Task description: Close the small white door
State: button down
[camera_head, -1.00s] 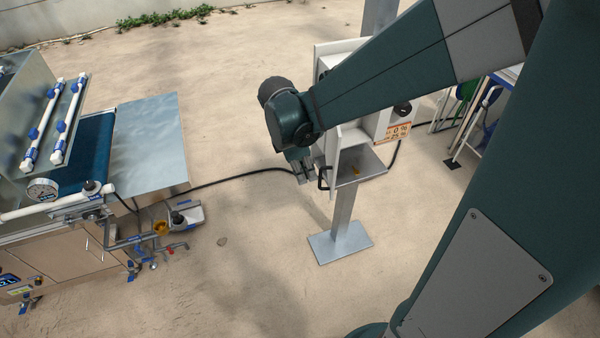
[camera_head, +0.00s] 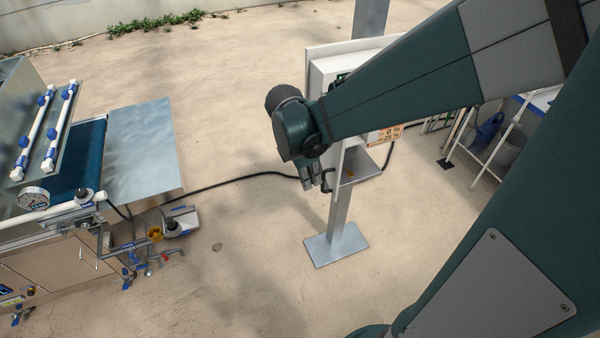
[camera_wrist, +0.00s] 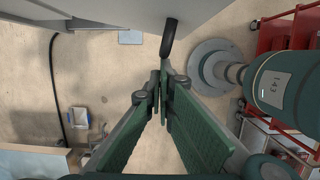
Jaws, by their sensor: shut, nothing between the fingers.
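The small white door (camera_head: 337,163) stands open at the left side of a white box on a post in the head view, seen nearly edge-on. Its black handle (camera_head: 328,179) sticks out at its lower part. My gripper (camera_head: 310,184) is shut and empty, pointing down just left of the handle. In the wrist view the closed fingertips (camera_wrist: 160,84) are below the black handle (camera_wrist: 168,38), which hangs from a pale panel (camera_wrist: 185,12). Whether the fingers touch the door or handle cannot be told. My arm hides part of the box.
The white box (camera_head: 322,70) is on a metal post with a flat base (camera_head: 336,245). A tray-seeder machine with a metal table (camera_head: 145,145) stands at left. A black cable (camera_head: 235,179) crosses the floor. A white-framed rack (camera_head: 500,135) is at right.

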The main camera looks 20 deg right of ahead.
jog(key=d+n+t+b, duration=0.1)
jog(key=d+n+b, duration=0.35)
jog(key=d, duration=1.65)
jog(key=w+d+n+b, duration=0.1)
jog(key=w+d, duration=0.7)
jog(key=w, duration=0.1)
jog(key=shift+w+n, duration=0.1)
jog(key=shift+n, duration=0.15)
jog(key=s+d+r, duration=0.1)
jog(key=s+r, duration=0.5)
jog(key=r, duration=0.3)
jog(key=shift+s+d+r+p, duration=0.15)
jog(key=shift+r+p, duration=0.25)
